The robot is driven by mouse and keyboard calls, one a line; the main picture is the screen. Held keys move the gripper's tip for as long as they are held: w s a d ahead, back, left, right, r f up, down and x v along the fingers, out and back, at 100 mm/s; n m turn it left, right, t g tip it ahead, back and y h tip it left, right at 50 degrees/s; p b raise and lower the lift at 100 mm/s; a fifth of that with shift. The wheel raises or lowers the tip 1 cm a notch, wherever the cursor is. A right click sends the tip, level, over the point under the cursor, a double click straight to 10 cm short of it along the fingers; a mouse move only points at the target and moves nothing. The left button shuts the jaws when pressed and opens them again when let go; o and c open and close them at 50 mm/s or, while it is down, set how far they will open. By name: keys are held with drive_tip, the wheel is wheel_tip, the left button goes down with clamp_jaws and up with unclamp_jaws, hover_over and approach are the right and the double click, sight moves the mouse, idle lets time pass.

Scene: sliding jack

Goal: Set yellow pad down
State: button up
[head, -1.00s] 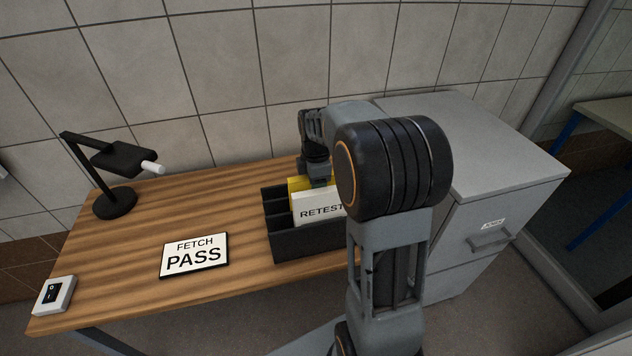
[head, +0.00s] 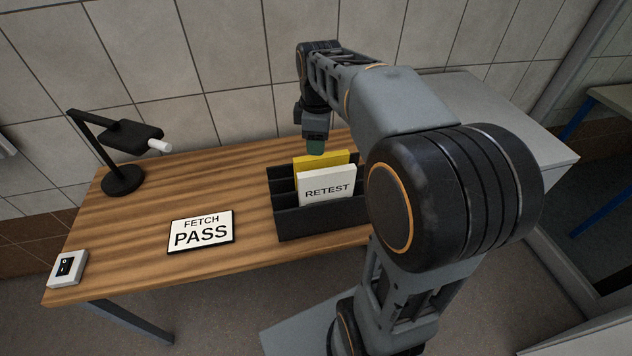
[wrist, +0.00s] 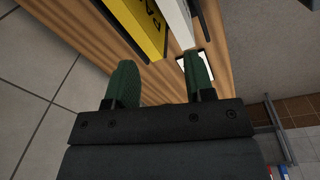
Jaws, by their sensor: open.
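The yellow pad (head: 322,165) stands upright in a slot of the black divided rack (head: 325,219) on the wooden desk, behind a white card reading RETEST (head: 327,186). My gripper (head: 316,146) is above the rack, just over the yellow pad's top edge, and looks apart from it. In the wrist view the green fingertips (wrist: 160,83) are spread and empty. The yellow pad (wrist: 138,22) lies ahead of them with dark lettering on its face, and the white card (wrist: 178,22) is beside it. My arm hides the rack's right end.
A FETCH PASS sign (head: 201,232) lies on the desk left of the rack. A black lamp (head: 122,160) stands at the back left, and a small white device (head: 68,268) at the front left. A grey cabinet (head: 520,125) stands to the right. The desk's middle left is clear.

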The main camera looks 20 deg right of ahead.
drive_tip(key=s+a+f+m+t, duration=0.1)
drive_tip(key=s+a+f+m, duration=0.2)
drive_tip(key=s+m, duration=0.3)
drive_tip(key=s+a+f+m+t, duration=0.1)
drive_tip(key=s+a+f+m, duration=0.2)
drive_tip(key=s+m, duration=0.2)
drive_tip(key=shift+s+a+f+m+t, duration=0.3)
drive_tip(key=shift+s+m+t, duration=0.1)
drive_tip(key=shift+s, duration=0.4)
drive_tip(key=shift+c, duration=0.6)
